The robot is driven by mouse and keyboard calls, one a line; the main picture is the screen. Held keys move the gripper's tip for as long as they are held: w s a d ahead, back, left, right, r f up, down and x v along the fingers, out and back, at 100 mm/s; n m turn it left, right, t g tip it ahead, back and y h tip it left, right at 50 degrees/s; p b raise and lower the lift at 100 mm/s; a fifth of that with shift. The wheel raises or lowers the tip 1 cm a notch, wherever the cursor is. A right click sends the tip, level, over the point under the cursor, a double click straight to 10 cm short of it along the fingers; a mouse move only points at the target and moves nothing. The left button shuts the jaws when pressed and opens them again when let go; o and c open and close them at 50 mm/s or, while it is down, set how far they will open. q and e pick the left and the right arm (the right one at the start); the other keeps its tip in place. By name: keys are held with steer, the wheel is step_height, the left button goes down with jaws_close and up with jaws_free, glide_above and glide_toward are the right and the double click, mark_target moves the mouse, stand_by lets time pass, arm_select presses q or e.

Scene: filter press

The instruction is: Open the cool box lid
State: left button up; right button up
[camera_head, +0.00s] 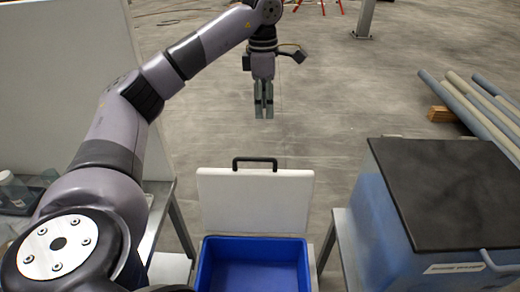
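The cool box (203,264) stands low in the middle, with a blue inside that looks empty. Its white lid (255,203) stands raised at the back of the box, with a black handle (254,161) along its top edge. My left gripper (264,112) hangs fingers down, beyond and above the handle in the picture, apart from it. Its two fingers show a narrow gap with nothing between them. My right gripper is not in view.
A blue bin with a dark lid (445,190) stands at the right. Pipes (470,108) and a wooden block (441,114) lie on the floor at the back right. A white panel (65,80) and a table with clear containers (15,192) are at the left.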

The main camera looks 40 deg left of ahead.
arm_select(q)
steer(key=f+b, duration=0.1)
steer(key=f, duration=0.2)
steer(key=f+b, duration=0.1)
steer(key=f, duration=0.1)
steer(key=f+b, duration=0.1)
steer(key=f, duration=0.2)
steer(key=shift+s+a+f, duration=0.3)
steer(key=shift+s+a, duration=0.1)
step_height(320, 180, down, 8)
steer(key=shift+s+d+f+p, duration=0.1)
steer(key=shift+p, duration=0.25)
steer(key=shift+c, duration=0.4)
jaws_close()
